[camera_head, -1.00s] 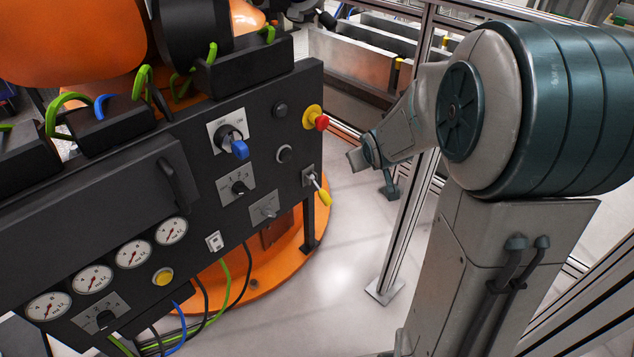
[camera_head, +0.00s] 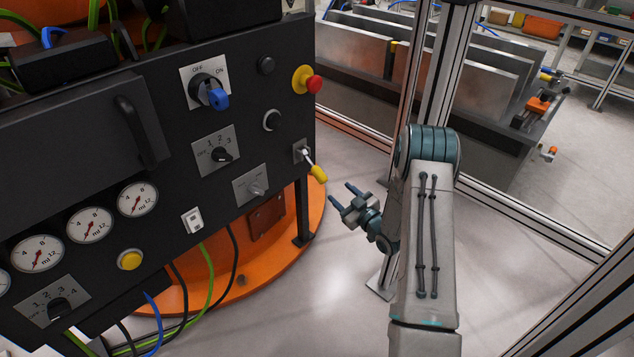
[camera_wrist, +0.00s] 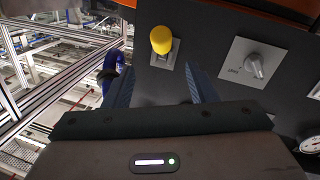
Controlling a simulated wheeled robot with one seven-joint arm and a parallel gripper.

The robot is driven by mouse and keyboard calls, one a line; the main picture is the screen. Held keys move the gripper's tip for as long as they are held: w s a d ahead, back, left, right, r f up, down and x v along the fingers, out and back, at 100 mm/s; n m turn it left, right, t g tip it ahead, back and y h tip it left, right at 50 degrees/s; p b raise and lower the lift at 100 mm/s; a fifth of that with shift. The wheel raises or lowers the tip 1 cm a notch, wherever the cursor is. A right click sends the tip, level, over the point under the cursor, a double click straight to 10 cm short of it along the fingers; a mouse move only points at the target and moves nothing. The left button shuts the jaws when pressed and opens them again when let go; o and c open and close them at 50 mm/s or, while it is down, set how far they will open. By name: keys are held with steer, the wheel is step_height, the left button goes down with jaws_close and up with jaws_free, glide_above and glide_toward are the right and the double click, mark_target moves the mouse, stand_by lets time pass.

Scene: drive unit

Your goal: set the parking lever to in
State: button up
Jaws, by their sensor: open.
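A lever with a yellow grip (camera_head: 318,173) sticks out from a small plate at the right edge of the black control panel, pointing down and right. In the wrist view its yellow end (camera_wrist: 162,40) shows ahead, between the lines of my two fingers. No in or out marking on its plate is readable. My gripper (camera_head: 341,193) is open and empty, below and right of the lever and apart from it. Its fingers also show in the wrist view (camera_wrist: 160,70), with nothing between them.
Left of the lever are a grey knob on a plate (camera_head: 252,186) and a black rotary switch (camera_head: 222,155). A metal fence post (camera_head: 413,85) stands close beside my arm.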

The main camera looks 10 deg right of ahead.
mark_target(318, 173)
steer(key=b+x, duration=0.3)
steer(key=x, duration=1)
steer(key=shift+w+a+f, duration=0.2)
steer(key=shift+a, duration=0.05)
jaws_close()
steer(key=shift+d, duration=0.1)
